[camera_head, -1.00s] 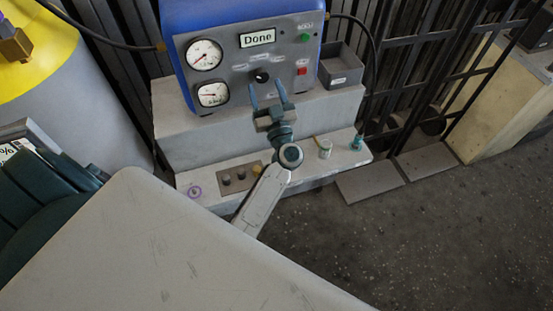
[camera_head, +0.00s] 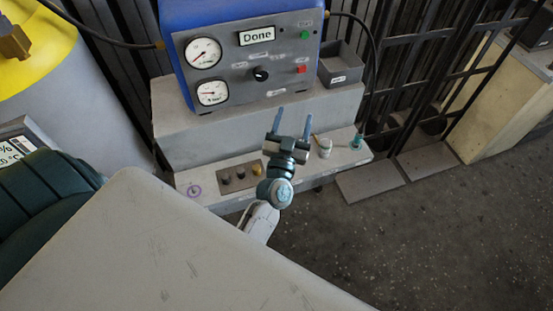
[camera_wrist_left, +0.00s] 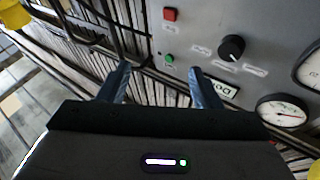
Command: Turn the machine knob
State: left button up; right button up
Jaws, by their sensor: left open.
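The black machine knob (camera_head: 260,74) sits on the grey front panel of the blue machine (camera_head: 246,55), below a display (camera_head: 257,36) that reads "Done". The knob also shows in the left wrist view (camera_wrist_left: 232,47), where the panel looks turned upside down. My left gripper (camera_head: 294,113) is open and empty, in front of and below the panel, to the lower right of the knob in the head view. Its blue fingers (camera_wrist_left: 160,70) are apart and do not touch the knob. My right gripper is not in view.
Two gauges (camera_head: 203,54) are left of the knob; a green button (camera_head: 305,35) and a red button (camera_head: 302,69) are right of it. A grey bin (camera_head: 341,76) stands beside the machine.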

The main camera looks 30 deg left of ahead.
pick_arm(q)
jog(key=s+d+f+m+g+h, duration=0.2)
jog(key=s+f+m+g+h, duration=0.3)
jog(key=s+f+g, duration=0.6)
jog(key=shift+s+d+f+h, duration=0.25)
jog(key=shift+s+f+h, duration=0.6)
jog(key=shift+f+h, duration=0.5)
jog(key=s+a+f+n+g+y, duration=0.1)
jog(key=s+f, duration=0.2)
jog(key=f, duration=0.7)
jog(key=s+a+f+g, duration=0.2)
jog(key=f, duration=0.7)
jog(key=s+a+f+n+g+y, duration=0.1)
jog(key=s+f, duration=0.2)
jog(key=f, duration=0.7)
jog(key=s+a+f+g, duration=0.2)
jog(key=s+f, duration=0.7)
jog(key=s, duration=0.3)
jog(key=s+a+f+n+g, duration=0.1)
jog(key=s+a+f+g, duration=0.1)
jog(key=s+f, duration=0.7)
jog(key=s+a+y, duration=0.1)
jog(key=s, duration=0.1)
jog(key=shift+s+a+f+g, duration=0.15)
jog(key=shift+s+a+g, duration=0.15)
jog(key=shift+s, duration=0.1)
